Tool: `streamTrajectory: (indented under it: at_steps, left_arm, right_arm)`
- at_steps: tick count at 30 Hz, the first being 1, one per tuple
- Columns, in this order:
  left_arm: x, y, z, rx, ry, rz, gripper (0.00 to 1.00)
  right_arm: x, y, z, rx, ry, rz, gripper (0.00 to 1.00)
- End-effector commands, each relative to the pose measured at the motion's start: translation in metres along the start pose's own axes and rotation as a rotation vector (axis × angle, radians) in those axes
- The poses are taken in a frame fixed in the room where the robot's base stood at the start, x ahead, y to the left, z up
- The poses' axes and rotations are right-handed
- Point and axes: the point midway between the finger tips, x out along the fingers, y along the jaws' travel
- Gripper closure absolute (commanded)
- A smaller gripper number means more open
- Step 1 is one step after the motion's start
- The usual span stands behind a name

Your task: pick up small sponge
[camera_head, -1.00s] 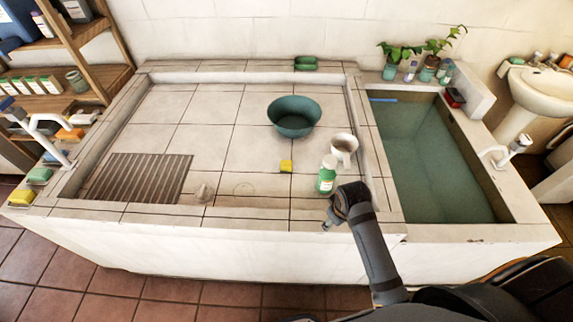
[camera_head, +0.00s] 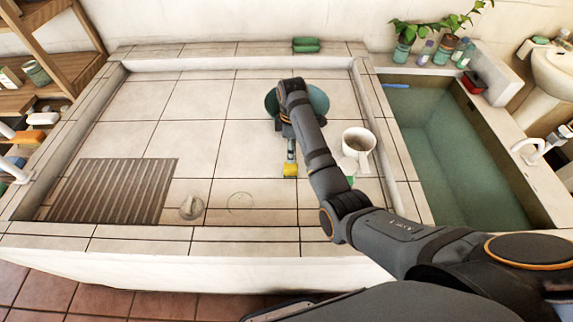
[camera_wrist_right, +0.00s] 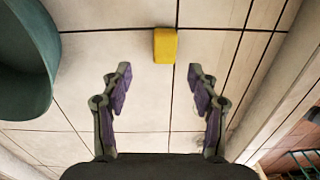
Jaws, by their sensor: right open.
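The small yellow sponge (camera_head: 290,170) lies on the tiled floor of the shallow basin, in front of the teal bowl. In the right wrist view the sponge (camera_wrist_right: 165,45) lies ahead of my fingertips, centred near the gap between them. My right gripper (camera_head: 291,158) hangs over the basin by the sponge. In the wrist view the right gripper (camera_wrist_right: 160,82) has its two fingers wide apart with nothing between them. My left gripper is not in view.
The teal bowl (camera_head: 318,100) is partly hidden behind my right arm; it also shows at the wrist view's left (camera_wrist_right: 22,60). A white mug (camera_head: 358,148) stands right of the arm. A green-labelled bottle (camera_head: 347,168) is mostly hidden by the arm.

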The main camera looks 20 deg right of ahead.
Motion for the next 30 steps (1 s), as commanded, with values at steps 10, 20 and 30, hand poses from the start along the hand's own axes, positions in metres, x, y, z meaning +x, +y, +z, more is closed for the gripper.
streamTrajectory:
  at_steps: [10,20,30]
  left_arm:
    - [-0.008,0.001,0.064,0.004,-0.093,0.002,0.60]
    - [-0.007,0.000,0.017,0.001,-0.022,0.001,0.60]
    - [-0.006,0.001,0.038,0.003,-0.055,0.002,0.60]
  right_arm:
    - [0.046,0.000,0.001,0.004,-0.001,-0.002,0.40]
    - [0.073,0.000,-0.002,0.004,-0.001,-0.003,0.40]
    - [0.104,0.001,-0.002,0.005,0.001,0.001,0.40]
